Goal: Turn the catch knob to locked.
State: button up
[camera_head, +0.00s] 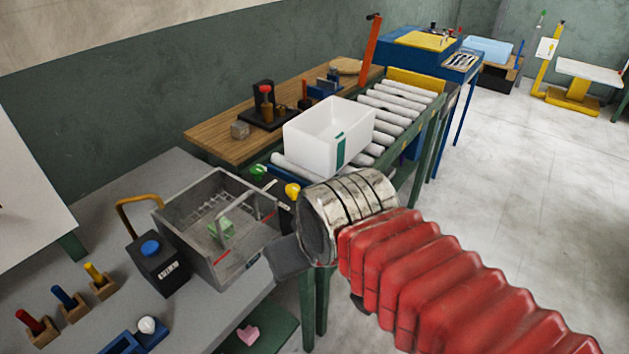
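A grey open-topped metal box (190,252) stands on the grey bench, with a green foam piece (221,231) inside. Behind its right end are a yellow knob (292,191) and a green knob (258,172) on dark mounts. A white round knob (147,325) sits on a blue block at the bench front. No marking tells which is the catch knob or whether it is locked. My red-sleeved arm with its metal cuff reaches in from the right and ends beside the box's right end.
A black box with a blue button (150,248) and a yellow arched handle (140,201) stand left of the metal box. Red, blue and yellow-handled tools (68,297) line the bench. A white bin (315,140) sits on the roller conveyor (410,101).

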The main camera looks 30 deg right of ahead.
aim_at(292, 190)
jog(key=z, duration=0.95)
jog(key=k, duration=0.9)
jog(key=u, duration=1.1)
jog(key=i, duration=1)
jog(key=u, duration=0.05)
